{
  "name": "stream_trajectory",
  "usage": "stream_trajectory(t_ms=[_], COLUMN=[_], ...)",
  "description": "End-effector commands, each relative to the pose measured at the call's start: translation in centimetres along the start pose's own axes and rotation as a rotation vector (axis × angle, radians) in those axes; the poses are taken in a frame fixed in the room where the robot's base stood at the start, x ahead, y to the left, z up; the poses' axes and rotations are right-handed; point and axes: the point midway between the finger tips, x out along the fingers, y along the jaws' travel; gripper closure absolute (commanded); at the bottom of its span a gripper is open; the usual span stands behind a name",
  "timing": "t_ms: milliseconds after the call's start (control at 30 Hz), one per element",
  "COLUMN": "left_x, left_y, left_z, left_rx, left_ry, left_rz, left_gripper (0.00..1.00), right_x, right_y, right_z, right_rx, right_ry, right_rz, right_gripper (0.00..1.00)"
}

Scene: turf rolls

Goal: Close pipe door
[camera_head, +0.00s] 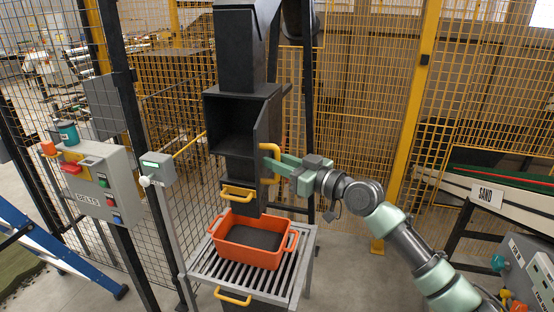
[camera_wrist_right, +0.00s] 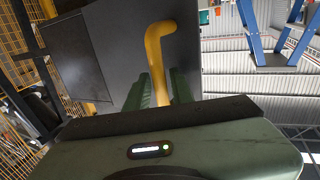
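The dark pipe (camera_head: 236,55) stands upright in the middle of the head view. Its door (camera_head: 266,122) is swung open at the right side of a dark, empty-looking opening (camera_head: 230,118). The door has a yellow handle (camera_head: 276,148). My right gripper (camera_head: 276,162) is at this handle, reaching in from the right. In the right wrist view, the yellow handle (camera_wrist_right: 155,50) runs between the two green fingers (camera_wrist_right: 161,90), which are closed around it. The dark door panel (camera_wrist_right: 118,45) lies behind the handle. My left gripper is not in view.
An orange crate (camera_head: 291,241) with dark contents sits on a slatted roller stand (camera_head: 205,270) below the pipe. A second yellow handle (camera_head: 238,193) is lower on the pipe. A belts control box (camera_head: 124,195) stands left, and yellow mesh fencing (camera_head: 350,100) is behind.

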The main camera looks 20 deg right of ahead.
Motion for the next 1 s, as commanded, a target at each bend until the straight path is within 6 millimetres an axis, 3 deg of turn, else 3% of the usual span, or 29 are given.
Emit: stream_trajectory(t_ms=[100, 167, 200, 1000], left_x=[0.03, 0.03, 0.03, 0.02], left_y=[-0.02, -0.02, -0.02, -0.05], left_z=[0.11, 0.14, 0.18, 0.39], left_rx=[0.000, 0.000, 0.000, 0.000], left_ry=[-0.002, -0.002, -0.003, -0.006], left_rz=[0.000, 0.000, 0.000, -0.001], left_gripper=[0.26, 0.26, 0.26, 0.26], right_x=[-0.02, -0.03, -0.03, -0.06], right_y=[0.00, 0.00, 0.01, 0.02], right_z=[0.03, 0.03, 0.03, -0.01], right_rx=[0.000, 0.000, 0.000, 0.000], right_ry=[0.000, 0.000, 0.000, 0.000], right_rz=[0.000, 0.000, 0.000, 0.000], right_gripper=[0.80, 0.96, 1.00, 1.00])
